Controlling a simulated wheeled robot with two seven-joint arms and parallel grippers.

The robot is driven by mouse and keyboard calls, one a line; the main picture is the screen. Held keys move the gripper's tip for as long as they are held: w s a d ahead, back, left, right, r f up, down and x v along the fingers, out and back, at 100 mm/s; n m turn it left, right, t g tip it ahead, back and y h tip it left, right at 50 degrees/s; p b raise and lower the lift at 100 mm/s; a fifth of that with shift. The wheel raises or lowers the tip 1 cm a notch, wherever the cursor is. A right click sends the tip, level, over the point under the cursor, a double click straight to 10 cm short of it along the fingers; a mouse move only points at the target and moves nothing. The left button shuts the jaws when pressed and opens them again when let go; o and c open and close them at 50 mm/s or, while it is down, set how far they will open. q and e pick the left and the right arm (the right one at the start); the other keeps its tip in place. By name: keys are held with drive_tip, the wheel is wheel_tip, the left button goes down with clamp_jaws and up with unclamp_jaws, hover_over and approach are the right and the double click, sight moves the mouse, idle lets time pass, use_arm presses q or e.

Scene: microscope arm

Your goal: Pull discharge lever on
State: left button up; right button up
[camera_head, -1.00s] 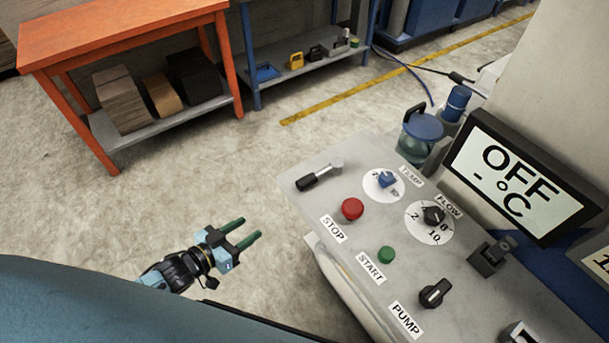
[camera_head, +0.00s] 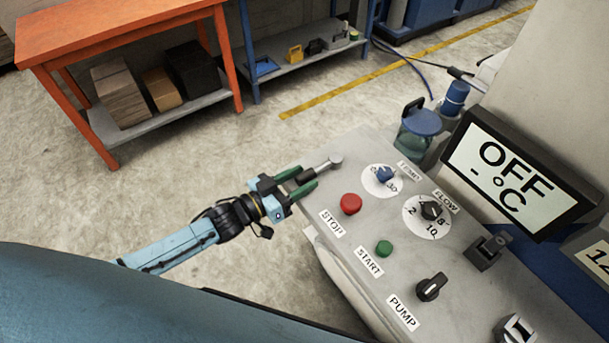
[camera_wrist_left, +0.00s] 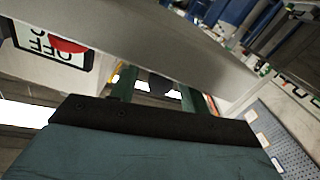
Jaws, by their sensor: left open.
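The lever with a black grip and a metal rod (camera_head: 326,165) lies on the far left corner of the grey control panel (camera_head: 345,263). My left gripper (camera_head: 307,180) is open at the panel's left edge, with its green fingers on either side of the black grip. I cannot tell whether either finger touches it. In the left wrist view the green fingers (camera_wrist_left: 155,90) are apart, with a dark shape between them that may be the grip. My right gripper is not in view.
A red STOP button (camera_head: 351,204) sits close to the lever, with a blue knob (camera_head: 384,174) and a green START button (camera_head: 384,248) nearby. A display (camera_head: 515,180) reads OFF. An orange workbench (camera_head: 110,35) stands far left; open floor lies between.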

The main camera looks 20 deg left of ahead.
use_arm(q)
drive_tip(key=shift+x, duration=0.8)
drive_tip(key=shift+c, duration=0.5)
clamp_jaws()
